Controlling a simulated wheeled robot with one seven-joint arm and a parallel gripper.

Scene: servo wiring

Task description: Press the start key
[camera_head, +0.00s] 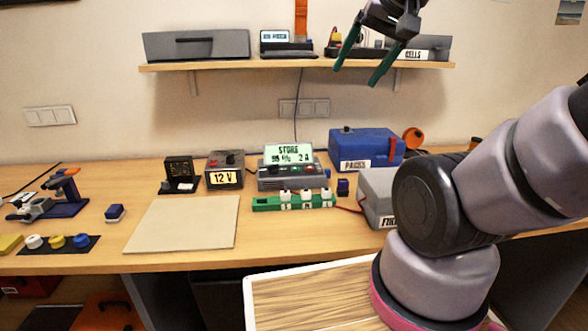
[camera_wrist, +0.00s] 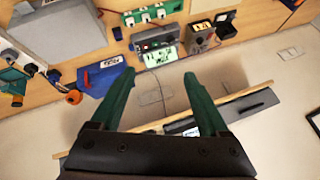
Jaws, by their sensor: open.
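The charger (camera_head: 288,178) stands at the back of the bench, with a lit screen (camera_head: 288,153) reading "STORE" and a "2 A" figure. Small red and green keys sit on its front panel; their labels are too small to read, so I cannot tell which is the start key. The charger also shows upside down in the wrist view (camera_wrist: 155,38). My gripper (camera_head: 355,77) is open and empty, high in front of the wall shelf, above and to the right of the charger. Its two green fingers also show in the wrist view (camera_wrist: 158,74). It touches nothing that I can see.
A green strip with white-capped posts (camera_head: 262,204) lies in front of the charger. A 12 V box (camera_head: 224,162) stands left, a blue "PACKS" case (camera_head: 350,144) and a grey box (camera_head: 376,186) right. The shelf (camera_head: 220,66) is near my gripper. A beige mat (camera_head: 182,224) is bare.

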